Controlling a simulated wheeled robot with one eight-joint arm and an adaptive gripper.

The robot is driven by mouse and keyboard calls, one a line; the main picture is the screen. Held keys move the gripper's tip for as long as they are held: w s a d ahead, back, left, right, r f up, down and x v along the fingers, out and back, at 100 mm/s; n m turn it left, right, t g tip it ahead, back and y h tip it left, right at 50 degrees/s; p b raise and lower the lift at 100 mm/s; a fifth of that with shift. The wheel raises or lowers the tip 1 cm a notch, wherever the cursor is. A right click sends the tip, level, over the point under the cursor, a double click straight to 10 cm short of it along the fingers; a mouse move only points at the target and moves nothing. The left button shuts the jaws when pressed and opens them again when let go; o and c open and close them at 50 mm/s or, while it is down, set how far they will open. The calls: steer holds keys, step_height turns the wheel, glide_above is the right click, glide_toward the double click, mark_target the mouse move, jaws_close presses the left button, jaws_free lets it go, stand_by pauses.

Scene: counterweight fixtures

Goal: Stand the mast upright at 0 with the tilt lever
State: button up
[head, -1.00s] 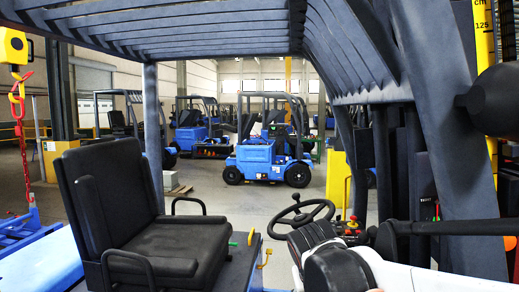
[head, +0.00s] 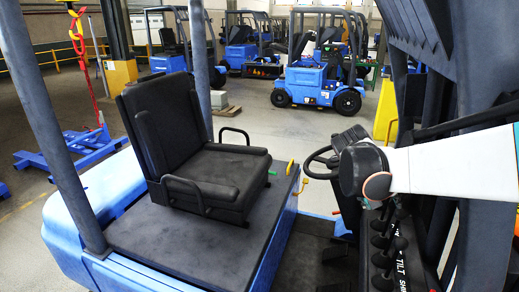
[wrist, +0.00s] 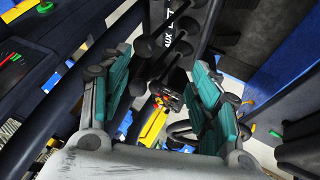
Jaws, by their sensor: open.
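A row of black-knobbed levers (head: 380,241) stands on a dark console right of the seat. White lettering (head: 400,262) beside it reads TILT, then what looks like SHIFT. In the wrist view, black knobs (wrist: 150,46) show at the top beside AUX lettering. Which knob is the tilt lever is hard to tell. My gripper (wrist: 160,92) is open, its teal-padded fingers spread below the knobs, with nothing held between them. In the head view my white arm hides most of it. Dark mast-like uprights (head: 411,105) stand at the right; their tilt and any scale cannot be read.
The black seat (head: 190,150) with armrests is left of the levers. The steering wheel (head: 322,163) is close beyond my wrist. A roof post (head: 50,120) rises at the left. Other blue forklifts (head: 320,82) stand further back on open floor.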

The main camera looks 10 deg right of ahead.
mark_target(399, 211)
steer(key=shift+m+h, duration=0.3)
steer(key=b+x, duration=0.2)
steer(key=x, duration=0.2)
steer(key=d+r+b+x, duration=0.1)
steer(key=b+x, duration=0.1)
steer(key=x, duration=0.2)
steer(key=b+x, duration=0.2)
steer(key=x, duration=0.2)
steer(key=shift+s+d, duration=0.25)
steer(key=shift+d, duration=0.2)
steer(key=c, duration=0.9)
